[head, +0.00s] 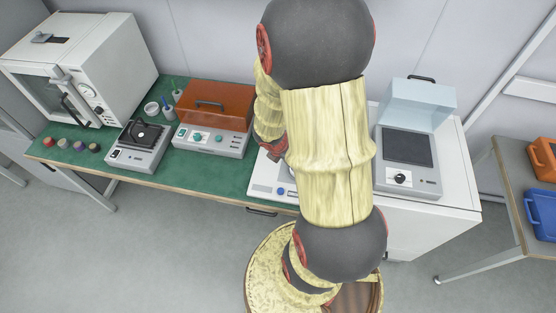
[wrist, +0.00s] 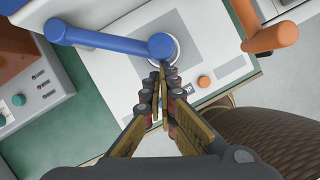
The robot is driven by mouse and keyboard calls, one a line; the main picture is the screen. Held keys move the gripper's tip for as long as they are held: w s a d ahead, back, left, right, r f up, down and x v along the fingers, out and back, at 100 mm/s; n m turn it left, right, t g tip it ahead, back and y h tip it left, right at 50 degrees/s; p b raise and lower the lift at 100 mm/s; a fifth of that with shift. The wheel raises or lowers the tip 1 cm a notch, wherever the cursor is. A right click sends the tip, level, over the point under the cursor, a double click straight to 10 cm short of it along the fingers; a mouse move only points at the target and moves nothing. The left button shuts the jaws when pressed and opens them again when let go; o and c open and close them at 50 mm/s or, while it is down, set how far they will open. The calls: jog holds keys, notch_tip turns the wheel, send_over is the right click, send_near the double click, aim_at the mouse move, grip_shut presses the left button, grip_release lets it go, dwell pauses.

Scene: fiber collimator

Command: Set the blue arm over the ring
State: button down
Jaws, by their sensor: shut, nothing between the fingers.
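In the wrist view the blue arm (wrist: 105,41) reaches across a white-topped device (wrist: 125,78) from the upper left. Its rounded right end overlaps a pale ring (wrist: 177,50) on the device's top. I cannot tell whether that end sits above the ring or touches it. My gripper (wrist: 164,74) is shut and empty, its fingertips just below the blue arm's right end in the picture. Contact between them is unclear. In the head view my arm hides most of the device; only its front left corner (head: 262,180) shows.
An orange arm (wrist: 270,40) stands at the device's right, and an orange button (wrist: 204,81) is near my fingers. The green bench (head: 160,174) also holds a unit with an orange lid (head: 216,100), a small black-topped unit (head: 140,135) and a white oven (head: 105,65).

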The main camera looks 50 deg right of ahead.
jog(key=shift+s+d+n+t, duration=0.15)
jog(key=shift+s+d+n, duration=0.15)
jog(key=shift+d, duration=0.15)
jog(key=shift+s+d+n+t, duration=0.15)
jog(key=shift+d+n, duration=0.15)
jog(key=shift+d, duration=0.25)
jog(key=shift+w, duration=0.1)
